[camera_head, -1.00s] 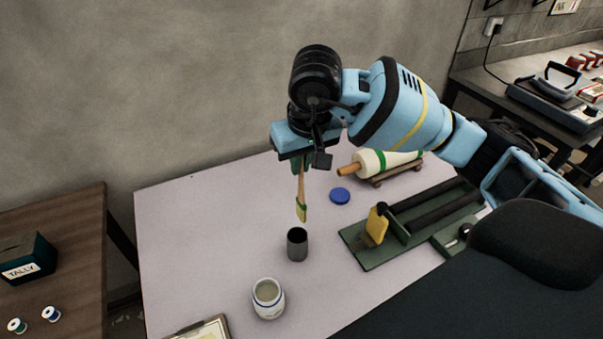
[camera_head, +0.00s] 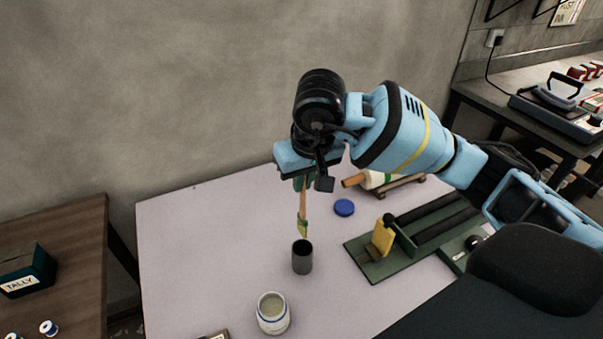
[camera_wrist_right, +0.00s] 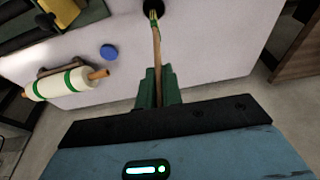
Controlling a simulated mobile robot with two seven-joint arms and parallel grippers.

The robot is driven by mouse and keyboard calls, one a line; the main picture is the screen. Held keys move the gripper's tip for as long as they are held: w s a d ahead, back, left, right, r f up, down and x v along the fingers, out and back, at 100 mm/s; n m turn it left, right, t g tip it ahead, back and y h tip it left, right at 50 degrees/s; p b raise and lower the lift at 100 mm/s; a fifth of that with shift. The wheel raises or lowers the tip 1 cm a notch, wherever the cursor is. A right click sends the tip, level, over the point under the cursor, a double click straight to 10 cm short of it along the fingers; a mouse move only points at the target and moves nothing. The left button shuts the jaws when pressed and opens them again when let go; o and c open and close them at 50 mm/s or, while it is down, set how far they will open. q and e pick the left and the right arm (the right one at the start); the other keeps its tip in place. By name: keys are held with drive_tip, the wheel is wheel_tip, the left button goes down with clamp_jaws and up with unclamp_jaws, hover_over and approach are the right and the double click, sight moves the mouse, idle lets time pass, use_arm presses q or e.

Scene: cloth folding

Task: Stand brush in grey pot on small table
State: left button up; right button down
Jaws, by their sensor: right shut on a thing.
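The brush (camera_head: 303,207) has a thin wooden handle and a yellow-green lower end. It hangs nearly upright, lower end down. My right gripper (camera_head: 303,183) is shut on its upper handle. The grey pot (camera_head: 302,260), a small dark open cylinder, stands upright on the small pale table (camera_head: 210,245). The brush's lower end shows just above the pot's rim in the head view; whether it has crossed the rim is hard to tell. In the right wrist view the brush (camera_wrist_right: 156,45) runs from my green fingers towards the pot (camera_wrist_right: 152,7), cut by the top edge. My left gripper is out of view.
A cream jar (camera_head: 272,316) stands in front of the pot. A blue lid (camera_head: 344,208) lies behind it. A green rig with rollers (camera_head: 382,262) and a cream roller (camera_wrist_right: 60,84) on a rest are to the right. The table is clear left of the pot.

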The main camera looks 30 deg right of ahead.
sight(302, 216)
drive_tip(key=shift+f+b, duration=0.7)
drive_tip(key=shift+f, duration=1.2)
drive_tip(key=shift+f+b, duration=1.9)
drive_tip(key=shift+f, duration=1.35)
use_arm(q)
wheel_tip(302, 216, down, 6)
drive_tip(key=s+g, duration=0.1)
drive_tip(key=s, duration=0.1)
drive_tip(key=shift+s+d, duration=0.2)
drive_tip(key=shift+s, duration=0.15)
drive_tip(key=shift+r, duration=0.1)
use_arm(e)
drive_tip(key=c, duration=1.5)
unclamp_jaws()
drive_tip(key=shift+v, duration=3.95)
